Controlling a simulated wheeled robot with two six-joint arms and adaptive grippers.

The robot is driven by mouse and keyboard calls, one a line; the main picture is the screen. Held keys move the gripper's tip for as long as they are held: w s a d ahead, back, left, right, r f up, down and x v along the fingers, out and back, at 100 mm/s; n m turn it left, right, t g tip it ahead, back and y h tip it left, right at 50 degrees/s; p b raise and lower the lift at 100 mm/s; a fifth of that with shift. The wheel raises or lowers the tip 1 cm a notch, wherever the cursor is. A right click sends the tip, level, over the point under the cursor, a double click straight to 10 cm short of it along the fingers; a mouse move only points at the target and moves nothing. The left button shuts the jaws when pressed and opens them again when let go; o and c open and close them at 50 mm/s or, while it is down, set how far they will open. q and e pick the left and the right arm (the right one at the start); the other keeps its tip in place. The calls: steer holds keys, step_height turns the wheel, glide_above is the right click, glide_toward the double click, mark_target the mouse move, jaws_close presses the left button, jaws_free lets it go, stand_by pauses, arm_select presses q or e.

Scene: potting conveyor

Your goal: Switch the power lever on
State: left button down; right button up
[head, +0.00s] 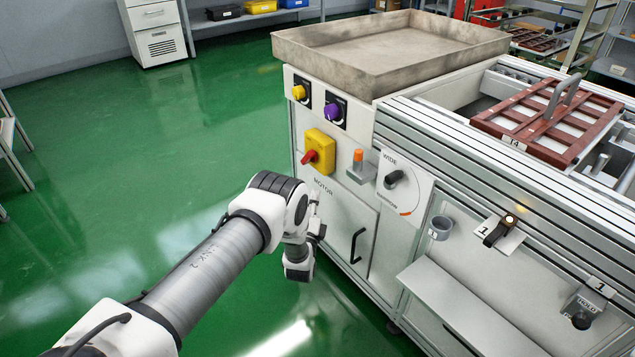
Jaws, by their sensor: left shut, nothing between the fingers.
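A yellow switch box (320,150) with a red lever (310,157) is on the front panel of the machine, above the printed word MOTOR. The red lever sticks out to the lower left. No label in view reads "power". My left gripper (317,228) is in front of the panel, below the yellow box and apart from the red lever. It is shut and empty, and my wrist partly hides it. My right gripper is not in view.
Yellow (299,92) and purple (334,111) knobs sit above the box. An orange-topped part (358,158), a WIDE dial (394,179) and a black handle (356,245) are to the right. A black lever (497,231) has a lit lamp. Green floor is clear at left.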

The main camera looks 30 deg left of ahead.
arm_select(q)
steer(key=v, duration=0.3)
steer(key=f+p+v, duration=0.1)
steer(key=v, duration=0.1)
steer(key=shift+s+a+f, duration=0.1)
steer(key=shift+s+a, duration=0.05)
steer(key=shift+a, duration=0.05)
step_height(320, 180, up, 5)
steer(key=w+d, duration=0.1)
steer(key=w, duration=0.1)
steer(key=s+d+f+n+g+h, duration=0.35)
steer(key=s+f+g, duration=0.2)
steer(key=s, duration=0.45)
steer(key=s+d+f+n+g+h, duration=0.25)
steer(key=s+d+f+g, duration=0.3)
steer(key=s, duration=0.35)
steer(key=s+d+f+n+g+h, duration=0.15)
steer(key=s+n+g, duration=0.85)
steer(key=s, duration=1.2)
step_height(320, 180, up, 27)
steer(key=n+t+p, duration=0.1)
steer(key=p, duration=2.6)
steer(key=shift+d+r+n, duration=0.15)
steer(key=shift+d+n, duration=0.15)
steer(key=shift+d, duration=0.2)
